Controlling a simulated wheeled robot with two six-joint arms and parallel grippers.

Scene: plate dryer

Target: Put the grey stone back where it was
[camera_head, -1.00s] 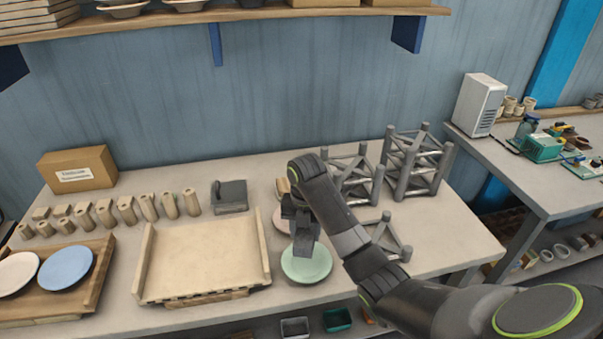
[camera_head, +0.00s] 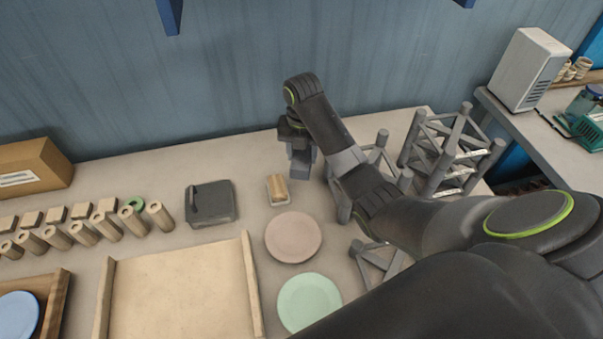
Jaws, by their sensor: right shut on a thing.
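My right gripper (camera_head: 298,150) is over the back of the table, near the blue wall, pointing down. It is shut on a small blue-grey block, the grey stone (camera_head: 301,166), of which the lower part shows. The fingers partly hide the stone, and I cannot tell whether it touches the table. Just in front and to the left, a small pale holder with a brown block (camera_head: 278,188) stands on the table. My left gripper is not in view.
A pink plate (camera_head: 293,237) and a green plate (camera_head: 309,303) lie in front. Grey strut frames (camera_head: 450,155) stand to the right, partly behind my arm. A dark grey box (camera_head: 211,204), wooden pegs (camera_head: 82,233) and a wooden tray (camera_head: 180,295) are to the left.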

